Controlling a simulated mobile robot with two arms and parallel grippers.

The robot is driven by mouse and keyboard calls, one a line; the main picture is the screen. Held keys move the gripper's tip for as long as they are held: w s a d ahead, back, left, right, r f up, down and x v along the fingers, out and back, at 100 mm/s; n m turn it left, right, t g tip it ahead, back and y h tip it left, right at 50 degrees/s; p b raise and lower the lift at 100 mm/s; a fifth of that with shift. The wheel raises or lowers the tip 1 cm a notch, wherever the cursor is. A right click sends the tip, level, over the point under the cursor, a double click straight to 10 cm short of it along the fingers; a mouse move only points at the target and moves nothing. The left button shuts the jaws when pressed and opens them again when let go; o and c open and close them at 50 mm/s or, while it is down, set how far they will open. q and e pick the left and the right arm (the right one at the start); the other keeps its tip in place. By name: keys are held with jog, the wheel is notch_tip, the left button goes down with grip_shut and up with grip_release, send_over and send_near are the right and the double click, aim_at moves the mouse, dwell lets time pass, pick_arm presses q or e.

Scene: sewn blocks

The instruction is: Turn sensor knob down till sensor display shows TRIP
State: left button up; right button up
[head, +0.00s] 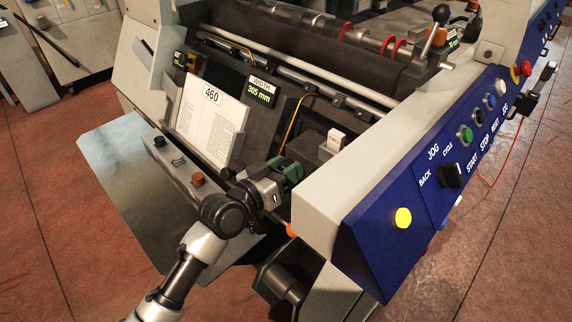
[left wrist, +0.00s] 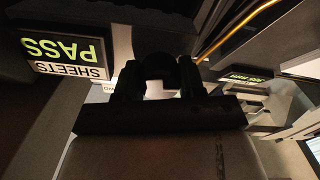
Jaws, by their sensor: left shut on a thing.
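The sensor display (left wrist: 68,52) shows upside down at the left of the left wrist view. It reads PASS in green letters, with a white SHEETS label on it. The dark round sensor knob (left wrist: 160,66) is in the middle of that view, between the two fingers of my left gripper (left wrist: 156,82). The gripper is shut on the knob. In the head view my left gripper (head: 288,170) is at the front of the machine, below a small grey box, and hides the knob. My right gripper is in neither view.
A stack of sheets with a 460 card (head: 212,97) stands left of my gripper. A width display (head: 261,91) reads 305 mm. A yellow cable (head: 290,122) runs down close behind the gripper. A cream side frame (head: 345,185) and blue button panel (head: 425,190) stand to the right.

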pick_arm(q)
jog(key=shift+r+n, duration=0.15)
jog(key=shift+n, duration=0.25)
jog(key=shift+n+p, duration=0.3)
jog(key=shift+p, duration=0.1)
jog(key=shift+n+p, duration=0.6)
jog(key=shift+n, duration=0.8)
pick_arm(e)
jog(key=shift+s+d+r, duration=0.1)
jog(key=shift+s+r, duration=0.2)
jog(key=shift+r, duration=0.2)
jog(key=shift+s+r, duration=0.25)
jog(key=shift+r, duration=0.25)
pick_arm(q)
jog(key=o, duration=0.9)
jog(key=shift+f, duration=0.2)
jog(key=v, duration=1)
jog(key=shift+s+a+r+b, duration=0.1)
jog(key=shift+s+a+b, duration=0.15)
jog(key=shift+a+b, duration=0.05)
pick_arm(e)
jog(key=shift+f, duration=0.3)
